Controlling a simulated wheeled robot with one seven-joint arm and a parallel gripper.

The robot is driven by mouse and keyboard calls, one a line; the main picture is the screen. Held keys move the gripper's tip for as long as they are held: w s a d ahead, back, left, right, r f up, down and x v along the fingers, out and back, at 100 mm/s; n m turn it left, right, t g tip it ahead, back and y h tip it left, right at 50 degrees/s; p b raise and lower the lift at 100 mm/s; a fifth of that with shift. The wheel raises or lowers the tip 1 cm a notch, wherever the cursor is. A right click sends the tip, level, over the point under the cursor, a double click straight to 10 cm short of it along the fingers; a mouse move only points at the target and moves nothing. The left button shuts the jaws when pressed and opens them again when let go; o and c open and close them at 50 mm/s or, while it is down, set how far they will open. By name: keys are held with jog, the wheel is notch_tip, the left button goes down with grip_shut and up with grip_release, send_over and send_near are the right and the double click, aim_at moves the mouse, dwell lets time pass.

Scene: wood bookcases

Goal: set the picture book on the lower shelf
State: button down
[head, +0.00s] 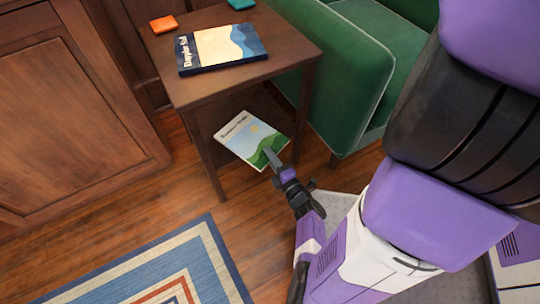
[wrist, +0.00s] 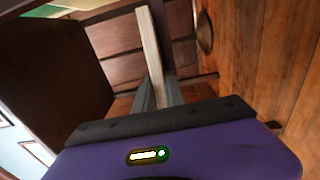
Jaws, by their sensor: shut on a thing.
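In the wrist view, the book (wrist: 150,45) shows edge-on as a thin pale strip between the fingers of my gripper (wrist: 157,92). Much of the lower shelf is hidden under the tabletop.
The side table's top (head: 285,45) bears a dark blue book (head: 222,48), an orange coaster (head: 164,24) and a teal coaster (head: 241,4). A green armchair (head: 345,75) stands close on the right, a wood cabinet (head: 75,110) on the left. A striped rug (head: 160,270) lies in front.

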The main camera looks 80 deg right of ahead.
jog(key=c, duration=1.4)
grip_release()
jog(key=shift+f, duration=0.1)
jog(key=shift+r, duration=0.2)
jog(key=p+v, duration=0.3)
jog(key=v, duration=0.9)
